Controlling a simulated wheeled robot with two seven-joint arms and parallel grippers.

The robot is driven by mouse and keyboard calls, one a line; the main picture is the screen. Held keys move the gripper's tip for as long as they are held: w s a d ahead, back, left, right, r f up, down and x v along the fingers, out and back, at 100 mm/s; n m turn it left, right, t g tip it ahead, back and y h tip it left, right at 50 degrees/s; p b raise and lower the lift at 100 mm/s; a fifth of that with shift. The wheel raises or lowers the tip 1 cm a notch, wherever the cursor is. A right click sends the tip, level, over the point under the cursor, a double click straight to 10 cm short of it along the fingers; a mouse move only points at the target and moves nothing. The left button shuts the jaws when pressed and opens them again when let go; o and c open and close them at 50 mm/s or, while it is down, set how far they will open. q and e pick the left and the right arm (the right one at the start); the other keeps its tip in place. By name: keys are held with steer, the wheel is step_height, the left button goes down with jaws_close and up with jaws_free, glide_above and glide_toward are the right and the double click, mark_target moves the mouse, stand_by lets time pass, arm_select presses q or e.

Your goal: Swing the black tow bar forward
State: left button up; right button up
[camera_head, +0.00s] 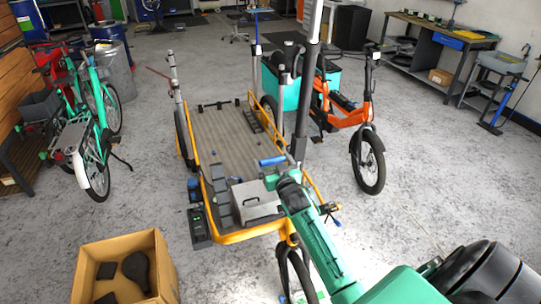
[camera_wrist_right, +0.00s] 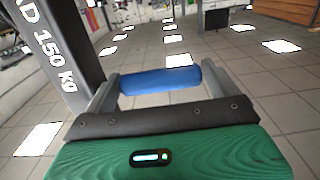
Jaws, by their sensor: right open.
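A tall dark upright bar (camera_head: 302,110) with a pale upper part rises beside the yellow-framed cargo bed (camera_head: 218,130); I take it for the black tow bar, but cannot be sure. In the right wrist view a dark bar with white "150 kg" lettering (camera_wrist_right: 52,45) stands at the left. My right gripper (camera_head: 275,166) is at the end of my green arm, low near the bar's foot. In the wrist view its grey fingers (camera_wrist_right: 158,80) are apart, with a blue cylinder (camera_wrist_right: 160,79) across the gap; contact is unclear. My left gripper is out of view.
A grey box (camera_head: 257,203) lies on the bed's near end. An orange bike (camera_head: 345,115) stands close on the right, and green bikes (camera_head: 90,130) stand left. A cardboard box (camera_head: 125,250) is at front left. Floor between is mostly clear.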

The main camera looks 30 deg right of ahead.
steer(key=shift+x, duration=1.35)
